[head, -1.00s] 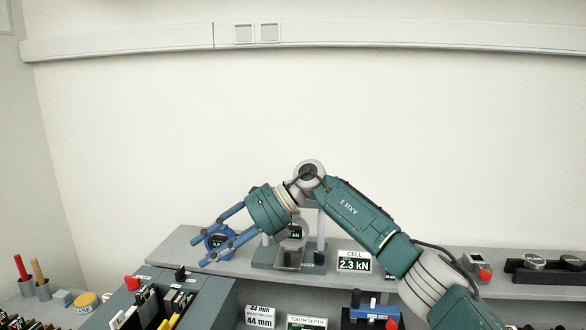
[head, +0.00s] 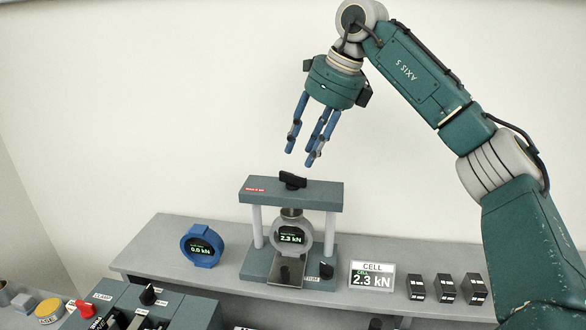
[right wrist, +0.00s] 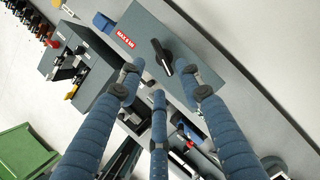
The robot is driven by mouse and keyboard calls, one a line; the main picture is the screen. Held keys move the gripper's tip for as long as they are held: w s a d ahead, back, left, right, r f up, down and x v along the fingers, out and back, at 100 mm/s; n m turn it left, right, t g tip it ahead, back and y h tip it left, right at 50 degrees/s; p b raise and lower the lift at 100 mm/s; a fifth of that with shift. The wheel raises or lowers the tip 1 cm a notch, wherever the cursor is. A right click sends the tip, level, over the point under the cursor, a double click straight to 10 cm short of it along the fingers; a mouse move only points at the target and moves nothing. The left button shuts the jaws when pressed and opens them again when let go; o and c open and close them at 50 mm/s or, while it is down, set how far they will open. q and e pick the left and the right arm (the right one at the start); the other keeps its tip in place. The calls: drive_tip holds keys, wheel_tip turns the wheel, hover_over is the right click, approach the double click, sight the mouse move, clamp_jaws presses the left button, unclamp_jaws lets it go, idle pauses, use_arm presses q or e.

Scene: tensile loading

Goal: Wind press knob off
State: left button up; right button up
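The press (head: 253,200) stands on the grey shelf, with a black knob (head: 292,180) on top of its crosshead. The knob also shows in the right wrist view (right wrist: 163,58), beyond my fingertips. A round grey gauge (head: 291,237) reading 2.3 kN sits in the press under the screw. The CELL display (head: 371,281) beside it also reads 2.3 kN. My right gripper (head: 303,156) hangs above the knob, fingers pointing down, spread and empty, apart from the knob. My left gripper is not in view.
A blue round gauge (head: 202,246) reading 0.0 kN stands left of the press. Several black blocks (head: 446,288) stand on the shelf at right. A dark green console (head: 190,307) with knobs is in front at left. The wall behind is bare.

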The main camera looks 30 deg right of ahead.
sight(292, 175)
drive_tip(key=p+x, duration=0.1)
drive_tip(key=x, duration=0.6)
drive_tip(key=shift+p, duration=0.4)
drive_tip(key=shift+w+a+f, duration=0.15)
drive_tip(key=shift+f, duration=0.25)
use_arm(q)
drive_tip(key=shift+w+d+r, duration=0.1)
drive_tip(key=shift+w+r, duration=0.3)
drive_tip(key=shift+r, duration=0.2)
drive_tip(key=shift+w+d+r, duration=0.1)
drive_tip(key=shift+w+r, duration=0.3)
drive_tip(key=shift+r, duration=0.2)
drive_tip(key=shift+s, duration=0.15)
use_arm(e)
drive_tip(key=shift+c, duration=0.3)
drive_tip(key=shift+r, duration=0.1)
clamp_jaws()
drive_tip(key=shift+r, duration=0.1)
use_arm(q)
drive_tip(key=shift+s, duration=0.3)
